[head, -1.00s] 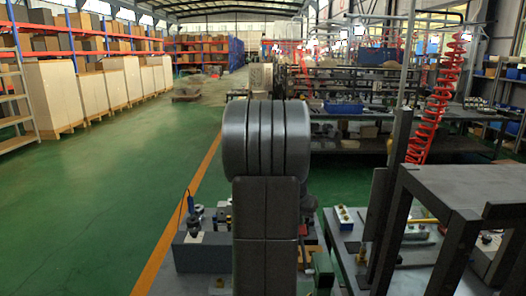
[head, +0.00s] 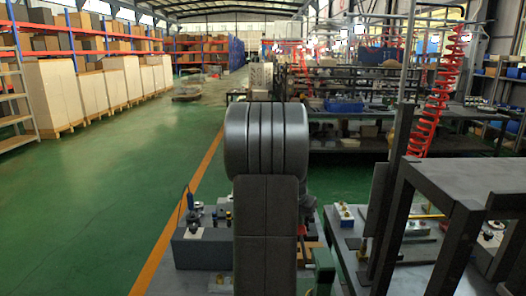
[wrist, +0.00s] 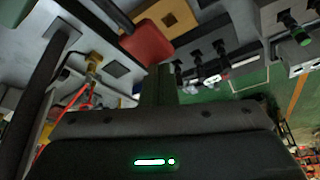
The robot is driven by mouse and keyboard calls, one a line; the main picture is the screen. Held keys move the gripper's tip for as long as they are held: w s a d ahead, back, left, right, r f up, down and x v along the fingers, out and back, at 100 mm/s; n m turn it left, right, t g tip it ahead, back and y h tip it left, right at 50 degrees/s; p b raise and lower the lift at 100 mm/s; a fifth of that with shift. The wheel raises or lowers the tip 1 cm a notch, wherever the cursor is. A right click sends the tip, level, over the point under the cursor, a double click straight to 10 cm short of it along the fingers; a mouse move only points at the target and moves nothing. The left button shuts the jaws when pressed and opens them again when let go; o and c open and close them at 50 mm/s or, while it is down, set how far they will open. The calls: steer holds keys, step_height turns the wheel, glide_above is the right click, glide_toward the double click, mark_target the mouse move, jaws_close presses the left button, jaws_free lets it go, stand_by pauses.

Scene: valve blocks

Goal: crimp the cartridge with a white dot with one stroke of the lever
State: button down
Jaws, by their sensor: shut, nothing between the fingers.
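The lever's red grip (wrist: 147,40) shows in the wrist view on a dark rod, just beyond my gripper (wrist: 159,72). My gripper is shut and empty; I cannot tell whether it touches the grip. In the head view the red grip (head: 303,231) shows just right of my arm, near a green press-like block (head: 323,268). Several dark cartridge-like pieces (wrist: 198,58) stand on a grey block in the wrist view, and one green-ended piece (wrist: 300,36) stands farther right. I cannot make out a white dot on any. My arm hides my gripper in the head view.
A dark metal frame (head: 440,215) stands at the right of the bench. A grey block with fittings (head: 203,248) is left of my arm. Green floor is open farther left.

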steer(key=shift+b+x, duration=0.45)
steer(key=shift+x, duration=0.45)
steer(key=shift+a+f, duration=0.15)
steer(key=shift+w+f+b, duration=0.1)
steer(key=shift+f+b, duration=0.8)
steer(key=shift+f, duration=0.1)
steer(key=shift+r, duration=0.1)
steer(key=shift+r+p, duration=0.45)
steer(key=shift+r, duration=0.1)
steer(key=d+p+v, duration=0.2)
steer(key=p+v, duration=0.3)
steer(key=v, duration=0.5)
steer(key=shift+s+r, duration=0.25)
steer(key=shift+s, duration=0.2)
steer(key=shift+a, duration=0.1)
